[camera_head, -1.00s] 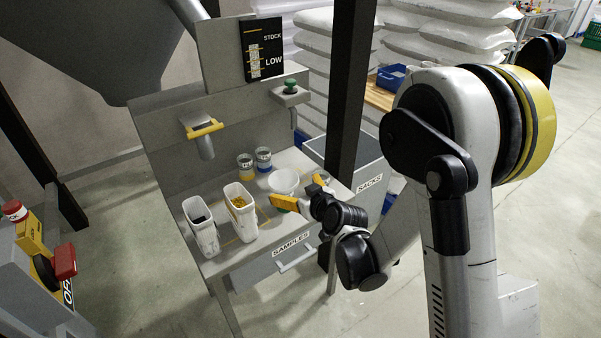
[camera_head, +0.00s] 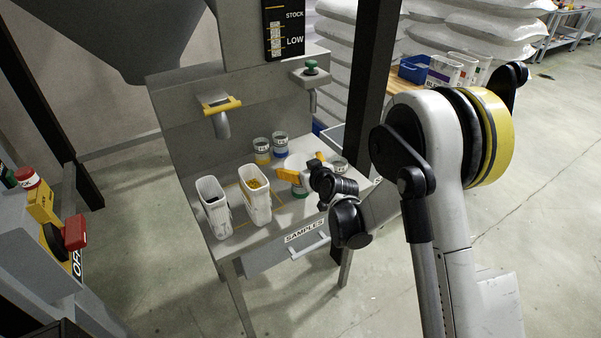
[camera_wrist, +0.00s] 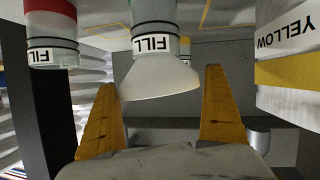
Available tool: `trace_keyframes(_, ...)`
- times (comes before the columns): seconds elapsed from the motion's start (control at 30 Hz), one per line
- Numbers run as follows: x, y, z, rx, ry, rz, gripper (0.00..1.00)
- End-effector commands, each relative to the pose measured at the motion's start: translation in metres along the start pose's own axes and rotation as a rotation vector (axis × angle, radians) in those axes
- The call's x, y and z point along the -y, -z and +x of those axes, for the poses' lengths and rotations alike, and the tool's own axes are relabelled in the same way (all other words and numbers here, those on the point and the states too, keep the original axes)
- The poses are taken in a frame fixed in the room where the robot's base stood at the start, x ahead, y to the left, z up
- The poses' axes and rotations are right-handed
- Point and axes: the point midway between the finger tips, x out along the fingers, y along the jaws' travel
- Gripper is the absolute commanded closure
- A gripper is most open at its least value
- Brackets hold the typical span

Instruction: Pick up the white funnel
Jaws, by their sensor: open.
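The white funnel (camera_head: 297,161) sits on top of a green-banded jar on the sample bench. In the wrist view, which looks inverted, the funnel (camera_wrist: 160,82) appears as a pale cone with its wide mouth downward, against a jar labelled FILL (camera_wrist: 154,42). My gripper (camera_head: 303,165) is open, its yellow fingers at the funnel. In the wrist view my gripper (camera_wrist: 160,78) has one finger to each side of the cone, with visible gaps. I cannot tell whether the fingers are fully level with it. Part of the funnel is hidden by my gripper in the head view.
Blue-banded (camera_head: 280,144) and yellow-banded (camera_head: 262,150) jars stand behind; another jar (camera_head: 339,164) stands close right. A dark post (camera_head: 372,80) rises behind my gripper.

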Motion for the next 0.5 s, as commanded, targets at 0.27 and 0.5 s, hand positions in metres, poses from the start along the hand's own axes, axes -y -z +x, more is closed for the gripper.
trace_keyframes(0.27,-0.0003,0.0008,0.0000,0.000,0.000,0.000,0.24)
trace_keyframes(0.5,-0.0004,0.0008,-0.0002,0.000,0.000,0.000,0.43)
